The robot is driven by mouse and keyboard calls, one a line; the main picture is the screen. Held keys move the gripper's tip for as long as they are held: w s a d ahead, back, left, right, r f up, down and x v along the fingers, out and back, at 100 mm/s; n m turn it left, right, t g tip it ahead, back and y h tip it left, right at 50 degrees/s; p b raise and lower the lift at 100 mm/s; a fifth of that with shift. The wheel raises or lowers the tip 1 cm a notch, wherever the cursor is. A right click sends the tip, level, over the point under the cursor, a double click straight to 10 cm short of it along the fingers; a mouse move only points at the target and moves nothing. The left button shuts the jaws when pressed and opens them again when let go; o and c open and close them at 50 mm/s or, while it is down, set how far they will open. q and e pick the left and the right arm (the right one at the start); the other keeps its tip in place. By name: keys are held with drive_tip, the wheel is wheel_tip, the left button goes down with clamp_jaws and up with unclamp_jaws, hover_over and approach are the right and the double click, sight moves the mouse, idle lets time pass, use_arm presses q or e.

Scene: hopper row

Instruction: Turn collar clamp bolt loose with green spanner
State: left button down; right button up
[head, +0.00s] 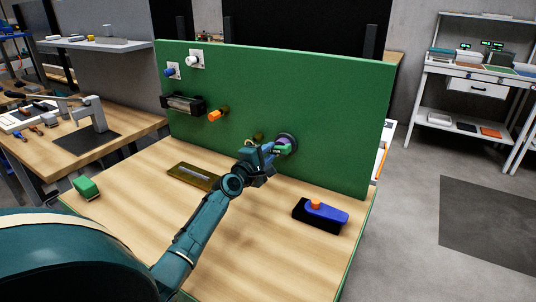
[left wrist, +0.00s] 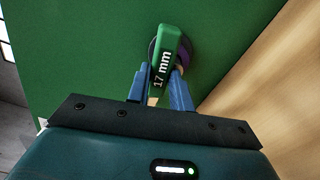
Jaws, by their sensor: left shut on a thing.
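The green spanner (left wrist: 166,52), marked "17 mm", is between the blue fingers of my left gripper (left wrist: 160,82), which is shut on it. In the head view my left gripper (head: 270,149) is close to the upright green panel, with the spanner (head: 284,149) pointing at a dark round collar (head: 291,139). In the left wrist view the dark, purplish collar (left wrist: 187,56) shows behind the spanner's far end. The spanner hides the clamp bolt, so I cannot tell whether its head is seated on it. My right gripper is not in view.
The green panel (head: 335,110) also carries an orange knob (head: 214,115), a dark windowed box (head: 183,104) and blue and white knobs. On the wooden bench (head: 130,225) are an olive tray (head: 180,171), a green block (head: 86,187) and a blue-and-orange item (head: 328,212) on a black block.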

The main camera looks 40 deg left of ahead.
use_arm(q)
drive_tip(key=shift+r, duration=0.1)
idle(0.6)
drive_tip(key=shift+s, duration=0.1)
drive_tip(key=shift+s, duration=0.25)
idle(0.5)
drive_tip(key=shift+w, duration=0.25)
drive_tip(key=shift+w, duration=0.1)
idle(0.4)
idle(0.7)
